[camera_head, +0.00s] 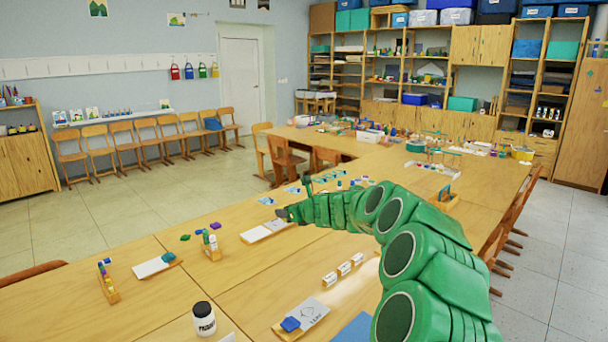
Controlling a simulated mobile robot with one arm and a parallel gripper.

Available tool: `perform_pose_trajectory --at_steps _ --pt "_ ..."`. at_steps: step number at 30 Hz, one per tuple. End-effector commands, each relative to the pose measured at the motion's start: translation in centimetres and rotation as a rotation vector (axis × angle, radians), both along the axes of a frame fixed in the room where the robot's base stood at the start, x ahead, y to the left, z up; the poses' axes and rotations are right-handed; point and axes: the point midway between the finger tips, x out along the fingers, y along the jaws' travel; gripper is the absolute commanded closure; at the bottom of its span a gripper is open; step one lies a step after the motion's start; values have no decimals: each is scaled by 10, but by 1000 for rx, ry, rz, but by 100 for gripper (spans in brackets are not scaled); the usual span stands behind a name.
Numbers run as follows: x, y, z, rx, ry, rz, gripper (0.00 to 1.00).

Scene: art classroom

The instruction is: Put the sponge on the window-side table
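My green arm reaches in from the lower right over the joined wooden tables. My gripper (284,213) is small and dark at its end, above or beside a white sheet (262,231); I cannot tell whether it is open or holds anything. No object is clearly a sponge. No window shows, so I cannot tell which table is the window-side one; the near wooden tabletop (200,285) fills the foreground.
A white jar (203,318) with a black lid stands at the front. A row of chairs (146,139) lines the left wall. The tiled floor (130,205) at left is open.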

Motion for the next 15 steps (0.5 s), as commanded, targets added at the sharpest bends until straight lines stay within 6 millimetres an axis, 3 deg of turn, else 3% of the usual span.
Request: perform_pose_trajectory --at_steps 6,15 --pt "3 -65 25 5 1 -210 83" --pt "-7 -141 43 4 2 -469 83"
